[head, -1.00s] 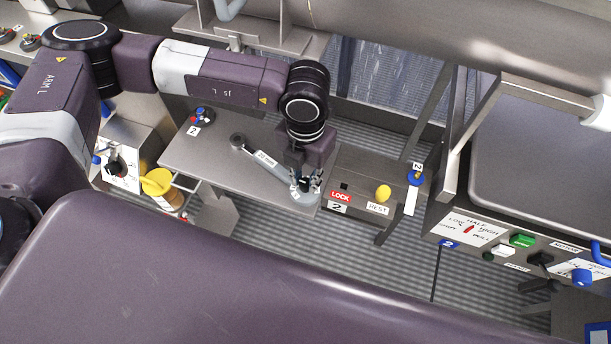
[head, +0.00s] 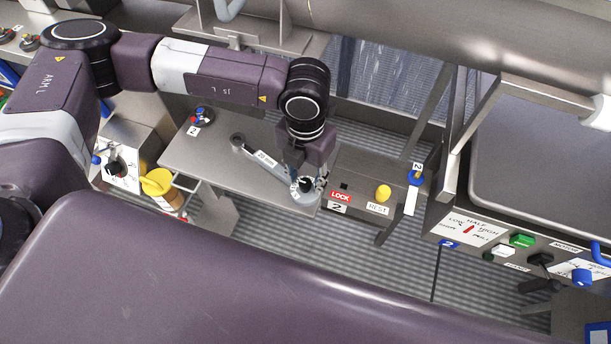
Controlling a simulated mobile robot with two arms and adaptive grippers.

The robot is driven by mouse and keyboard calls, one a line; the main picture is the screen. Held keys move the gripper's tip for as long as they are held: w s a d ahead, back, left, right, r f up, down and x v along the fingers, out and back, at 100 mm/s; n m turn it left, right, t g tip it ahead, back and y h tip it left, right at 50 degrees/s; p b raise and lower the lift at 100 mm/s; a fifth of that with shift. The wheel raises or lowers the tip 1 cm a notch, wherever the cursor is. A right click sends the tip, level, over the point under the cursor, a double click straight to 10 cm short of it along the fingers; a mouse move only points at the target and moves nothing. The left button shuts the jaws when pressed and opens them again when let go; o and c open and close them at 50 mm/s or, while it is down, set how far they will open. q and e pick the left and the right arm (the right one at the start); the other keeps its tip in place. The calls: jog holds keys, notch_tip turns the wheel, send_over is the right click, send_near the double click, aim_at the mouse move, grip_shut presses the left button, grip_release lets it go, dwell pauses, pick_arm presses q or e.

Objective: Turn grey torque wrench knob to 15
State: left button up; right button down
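The grey torque wrench (head: 268,164) lies flat on the steel shelf (head: 215,158). Its small round dark end (head: 237,140) points to the upper left, and its wide round end is at the lower right. A label sits on its handle, too small to read surely. My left gripper (head: 305,186) points down over the wide end, with its fingertips around a small dark knob there. The gripper and arm partly hide the knob, and its setting cannot be read. Whether the fingers press on the knob cannot be told. My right gripper is not in view.
A box with a red LOCK label (head: 341,197) and yellow knob (head: 383,193) stands right of the shelf. A yellow-lidded container (head: 157,182) is at left. A control panel (head: 500,241) is at right.

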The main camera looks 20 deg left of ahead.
aim_at(305, 182)
pick_arm(q)
notch_tip(305, 182, up, 12)
jog(key=shift+f, duration=0.2)
